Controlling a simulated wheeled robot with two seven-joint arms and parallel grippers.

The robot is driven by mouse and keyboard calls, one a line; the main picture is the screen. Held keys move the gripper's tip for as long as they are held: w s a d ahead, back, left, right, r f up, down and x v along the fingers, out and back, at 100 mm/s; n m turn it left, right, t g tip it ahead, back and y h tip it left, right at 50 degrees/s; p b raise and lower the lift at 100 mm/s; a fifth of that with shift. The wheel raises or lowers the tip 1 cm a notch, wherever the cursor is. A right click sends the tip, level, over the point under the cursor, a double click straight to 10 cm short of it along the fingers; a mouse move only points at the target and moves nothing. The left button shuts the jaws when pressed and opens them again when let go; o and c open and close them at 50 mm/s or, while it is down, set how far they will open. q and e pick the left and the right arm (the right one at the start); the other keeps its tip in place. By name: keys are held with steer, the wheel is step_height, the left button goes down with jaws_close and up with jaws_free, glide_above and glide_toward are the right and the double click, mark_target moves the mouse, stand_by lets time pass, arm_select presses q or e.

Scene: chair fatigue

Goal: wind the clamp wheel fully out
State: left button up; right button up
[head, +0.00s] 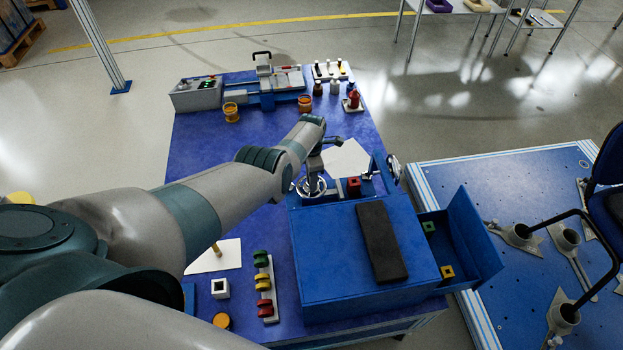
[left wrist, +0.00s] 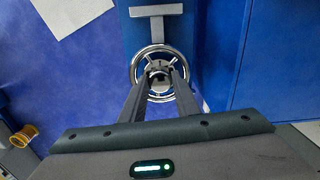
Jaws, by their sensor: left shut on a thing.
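The clamp wheel, a chromed spoked handwheel (head: 310,196), sits at the far left edge of the blue fixture box (head: 335,245). It also shows in the left wrist view (left wrist: 160,48), below a grey T-shaped bar (left wrist: 157,11). My left gripper (head: 312,177) reaches down onto the wheel from above. In the left wrist view its two fingers (left wrist: 160,72) are shut on the wheel's hub, inside the rim. A red block (head: 354,187) sits right of the wheel. My right gripper is not in view.
A second handwheel (head: 394,169) is at the fixture's right. A black pad (head: 381,242) lies on the box, and an open blue drawer (head: 462,240) juts right. Coloured rings on a rack (head: 265,287) stand front left.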

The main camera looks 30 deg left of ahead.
arm_select(q)
steer(key=shift+n, duration=1)
steer(key=o, duration=1.1)
steer(key=shift+c, duration=0.2)
steer(key=shift+r, duration=0.15)
steer(key=shift+r+p, duration=0.45)
steer(key=shift+r, duration=0.1)
step_height(320, 180, up, 16)
steer(key=p, duration=0.1)
steer(key=shift+p, duration=0.4)
